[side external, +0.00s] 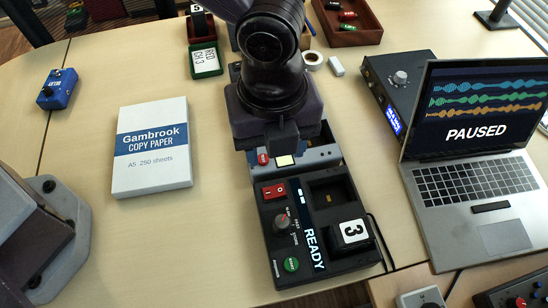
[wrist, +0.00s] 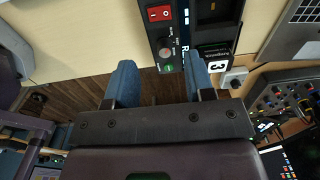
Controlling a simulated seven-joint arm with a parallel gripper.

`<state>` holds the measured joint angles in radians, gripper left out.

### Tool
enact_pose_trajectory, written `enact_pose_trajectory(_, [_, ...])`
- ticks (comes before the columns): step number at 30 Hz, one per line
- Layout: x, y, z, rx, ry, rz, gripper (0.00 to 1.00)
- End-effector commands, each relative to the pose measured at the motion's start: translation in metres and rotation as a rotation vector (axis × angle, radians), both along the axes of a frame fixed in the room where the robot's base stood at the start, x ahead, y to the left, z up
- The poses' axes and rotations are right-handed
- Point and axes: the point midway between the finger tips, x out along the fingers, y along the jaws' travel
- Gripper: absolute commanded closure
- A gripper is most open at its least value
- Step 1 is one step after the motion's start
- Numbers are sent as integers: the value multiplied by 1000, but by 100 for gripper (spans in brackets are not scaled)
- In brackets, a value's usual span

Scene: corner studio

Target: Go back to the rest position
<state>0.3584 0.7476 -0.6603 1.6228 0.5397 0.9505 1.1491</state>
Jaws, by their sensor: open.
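My gripper (wrist: 160,75) is open, with its two blue fingers wide apart and nothing held between them in the wrist view. In the side view my arm hangs over the back end of a black charger-like device (side external: 262,238), and my fingers are hidden there. The device shows READY on its display (side external: 312,240) and has a red rocker switch (side external: 274,191), a knob (side external: 282,221) and a green button (side external: 291,264). A block marked 3 (side external: 354,231) sits in its front right bay; the bay behind it (side external: 330,193) looks empty.
A laptop (side external: 465,165) reading PAUSED stands at the right, beside a black box with a knob (side external: 400,78). A copy paper pack (side external: 152,170) and a blue pedal (side external: 58,89) lie at the left. A wooden tray (side external: 345,32) stands at the back.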

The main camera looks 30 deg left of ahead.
Motion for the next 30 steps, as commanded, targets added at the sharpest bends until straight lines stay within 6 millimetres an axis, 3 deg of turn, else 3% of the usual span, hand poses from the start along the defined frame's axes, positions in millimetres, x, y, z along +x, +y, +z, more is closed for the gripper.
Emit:
enact_pose_trajectory(6, [0,0,13,0,0,-1,51])
enact_pose_trajectory(22, [0,0,13,-1,-1,31,51])
enact_pose_trajectory(26, [-8,1,9,0,28,162,51])
enact_pose_trajectory(30, [-21,31,6,55,51,428,51])
